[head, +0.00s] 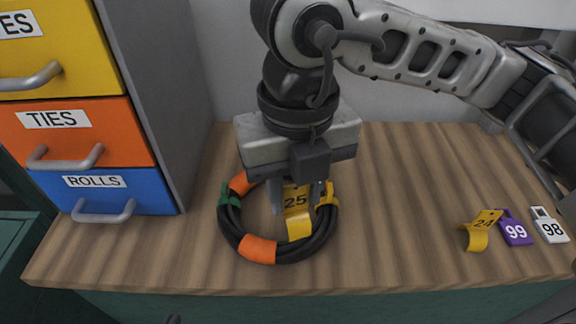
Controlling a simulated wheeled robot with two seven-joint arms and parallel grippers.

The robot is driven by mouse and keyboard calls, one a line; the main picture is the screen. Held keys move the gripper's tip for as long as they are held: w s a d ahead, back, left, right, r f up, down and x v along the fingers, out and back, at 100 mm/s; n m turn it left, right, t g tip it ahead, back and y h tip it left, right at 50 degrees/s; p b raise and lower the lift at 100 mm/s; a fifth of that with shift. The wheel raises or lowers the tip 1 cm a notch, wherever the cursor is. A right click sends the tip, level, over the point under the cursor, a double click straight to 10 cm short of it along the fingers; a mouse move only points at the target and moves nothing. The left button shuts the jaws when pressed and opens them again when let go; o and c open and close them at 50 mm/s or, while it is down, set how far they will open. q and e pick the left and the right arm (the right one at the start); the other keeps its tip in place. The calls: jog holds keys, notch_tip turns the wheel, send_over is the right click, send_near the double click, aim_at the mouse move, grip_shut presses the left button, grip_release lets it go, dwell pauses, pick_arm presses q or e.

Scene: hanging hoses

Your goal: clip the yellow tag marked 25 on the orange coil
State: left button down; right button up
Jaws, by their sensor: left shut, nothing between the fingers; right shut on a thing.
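My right gripper (296,190) points down over the coil, shut on the yellow tag marked 25 (298,223). The tag's lower part overlaps the front right of the ring; I cannot tell whether it grips the hose. The gripper hides the coil's back. Only a small dark tip of my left gripper (172,319) shows at the bottom edge.
On the right of the bench (400,200) lie a yellow tag marked 24 (476,236), a purple tag marked 99 (515,231) and a white tag marked 98 (549,229). A drawer cabinet (130,140) stands at the left. The bench between coil and tags is clear.

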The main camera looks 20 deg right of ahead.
aim_at(295, 211)
pick_arm(q)
jog(key=shift+s, duration=0.15)
pick_arm(e)
jog(key=shift+s, duration=0.15)
pick_arm(q)
jog(key=shift+f, duration=0.1)
pick_arm(e)
jog(key=shift+f+b, duration=0.1)
jog(key=shift+b, duration=0.25)
jog(key=shift+f+b, duration=0.35)
jog(key=shift+b, duration=0.15)
notch_tip(295, 211, down, 3)
jog(key=b, duration=0.3)
jog(key=shift+b, duration=0.35)
pick_arm(q)
jog(key=shift+d+f+t+h, duration=0.15)
jog(key=shift+d+f, duration=0.05)
jog(key=shift+f, duration=0.25)
jog(key=shift+d+f+t+h, duration=0.15)
jog(key=shift+f, duration=0.3)
jog(key=shift+w+r, duration=0.25)
jog(key=shift+f, duration=0.2)
jog(key=shift+f+b, duration=0.4)
jog(key=shift+b, duration=0.05)
